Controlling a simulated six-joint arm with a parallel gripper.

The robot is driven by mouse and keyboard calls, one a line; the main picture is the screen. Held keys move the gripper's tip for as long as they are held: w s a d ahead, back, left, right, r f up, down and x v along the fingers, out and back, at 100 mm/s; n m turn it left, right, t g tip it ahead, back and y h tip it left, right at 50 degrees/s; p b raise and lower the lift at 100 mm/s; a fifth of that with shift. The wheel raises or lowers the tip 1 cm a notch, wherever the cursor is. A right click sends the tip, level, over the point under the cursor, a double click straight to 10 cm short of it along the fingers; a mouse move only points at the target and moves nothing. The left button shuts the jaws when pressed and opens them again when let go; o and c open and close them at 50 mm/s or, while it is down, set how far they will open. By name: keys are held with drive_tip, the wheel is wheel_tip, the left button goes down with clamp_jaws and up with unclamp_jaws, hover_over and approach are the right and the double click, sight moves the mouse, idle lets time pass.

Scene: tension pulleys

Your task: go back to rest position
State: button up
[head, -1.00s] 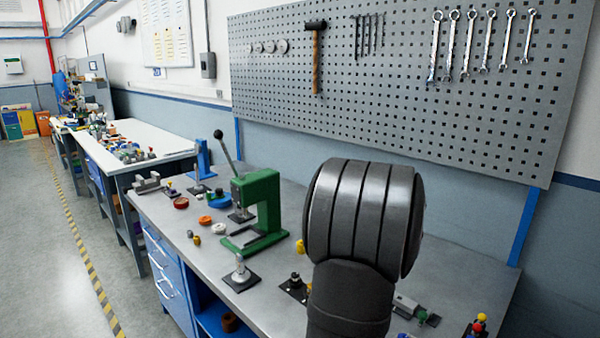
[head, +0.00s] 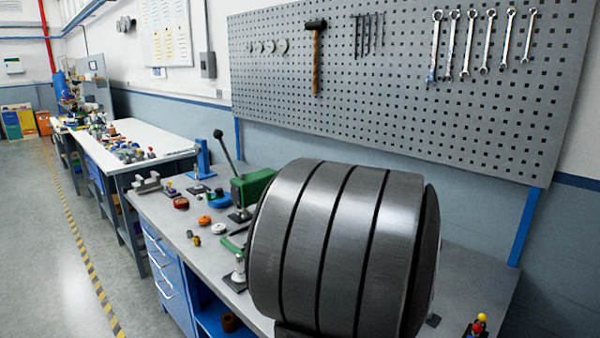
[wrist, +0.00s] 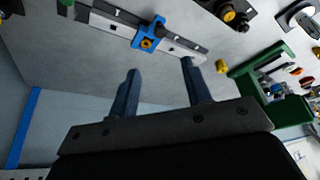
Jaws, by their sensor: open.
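My gripper (wrist: 160,80) shows in the wrist view with its two fingers apart and nothing between them. It is above the grey workbench (wrist: 85,65). In the head view my large dark arm joint covers much of the bench, and the gripper itself is not visible there. Past the fingertips in the wrist view lies a metal rail with a blue block (wrist: 150,36) on it. A small yellow part (wrist: 222,66) sits beside the right finger, apart from it.
A green lever press (head: 254,188) stands on the bench, partly hidden by my arm; it also shows in the wrist view (wrist: 275,80). Small pulleys and parts lie left of it. A pegboard (head: 400,80) with wrenches and a hammer hangs behind. The floor at left is clear.

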drive_tip(key=x, duration=1.4)
drive_tip(key=shift+w+a+f, duration=0.25)
drive_tip(key=shift+w+a, duration=0.05)
drive_tip(key=shift+w, duration=0.05)
drive_tip(key=w+a, duration=1)
drive_tip(key=shift+w+a+r, duration=0.1)
drive_tip(key=shift+w+a, duration=0.25)
drive_tip(key=shift+a, duration=0.05)
drive_tip(key=v, duration=1.6)
